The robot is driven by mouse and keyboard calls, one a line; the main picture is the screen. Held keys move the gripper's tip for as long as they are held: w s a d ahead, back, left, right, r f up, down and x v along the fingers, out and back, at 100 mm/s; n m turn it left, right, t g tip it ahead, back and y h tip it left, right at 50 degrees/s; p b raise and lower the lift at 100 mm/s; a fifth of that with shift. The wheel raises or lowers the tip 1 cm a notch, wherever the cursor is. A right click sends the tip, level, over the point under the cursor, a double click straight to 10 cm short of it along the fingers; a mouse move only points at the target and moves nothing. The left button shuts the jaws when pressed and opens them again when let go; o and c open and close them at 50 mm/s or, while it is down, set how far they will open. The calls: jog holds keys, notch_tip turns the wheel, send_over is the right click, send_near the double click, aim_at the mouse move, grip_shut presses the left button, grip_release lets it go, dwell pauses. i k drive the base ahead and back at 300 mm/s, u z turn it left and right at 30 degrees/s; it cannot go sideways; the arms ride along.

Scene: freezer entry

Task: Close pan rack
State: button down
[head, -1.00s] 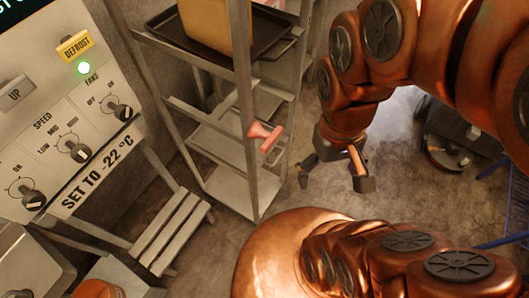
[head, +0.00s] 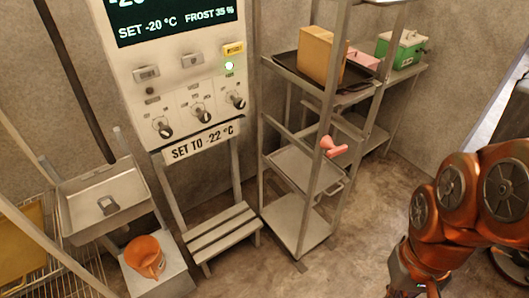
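A grey metal rack (head: 264,140) stands right of the control panel. I take it as the pan rack, though no label on it shows. Its upper level holds a dark pan (head: 287,63) with a tan box (head: 318,52) on it. Whether any part stands open is hard to tell. My gripper (head: 410,288) is at the bottom edge, right of the rack and apart from it. Its fingers are mostly cut off.
A control panel (head: 190,75) reads SET -20 °C and FROST 35 %, with a SET TO -22 °C label below. A green box (head: 402,48) sits behind right. Floor before the rack is clear.

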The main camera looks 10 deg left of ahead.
aim_at(292, 217)
jog(key=u, duration=1)
jog(key=i, duration=0.8)
jog(key=u, duration=0.05)
